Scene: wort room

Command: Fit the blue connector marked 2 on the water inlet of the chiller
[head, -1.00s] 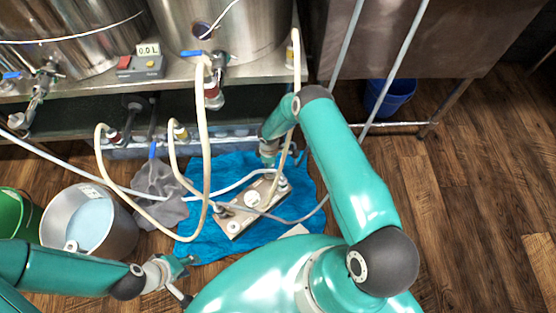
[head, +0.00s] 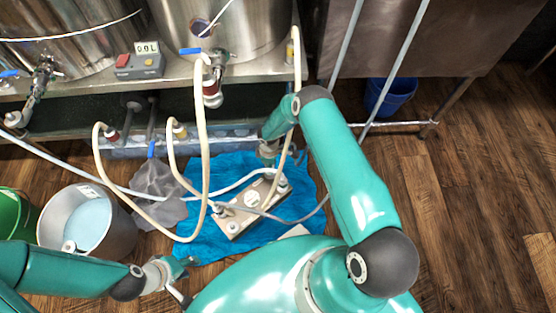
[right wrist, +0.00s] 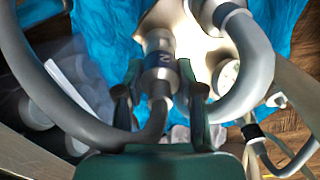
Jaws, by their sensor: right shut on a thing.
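The chiller (head: 236,222) is a pale, flat plate unit lying on a blue cloth, with hoses at its ports. In the right wrist view, part of the chiller (right wrist: 200,50) shows beyond my fingers. My right gripper (right wrist: 160,98) is shut on the connector (right wrist: 160,62), a grey metal piece with a blue band and a mark seen sideways. A grey hose runs from its near end. Its far end is at the chiller's edge; I cannot tell whether it is seated. In the head view, my right gripper (head: 268,152) is partly hidden. My left gripper (head: 183,277) seems open and empty, left of the cloth.
The blue cloth (head: 200,245) and a grey rag (head: 155,185) lie on the wooden floor. A metal pot (head: 120,232) and a green bucket (head: 12,215) stand left. Looping hoses (head: 204,130) cross above the chiller. A blue bucket (head: 392,97) stands under the table.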

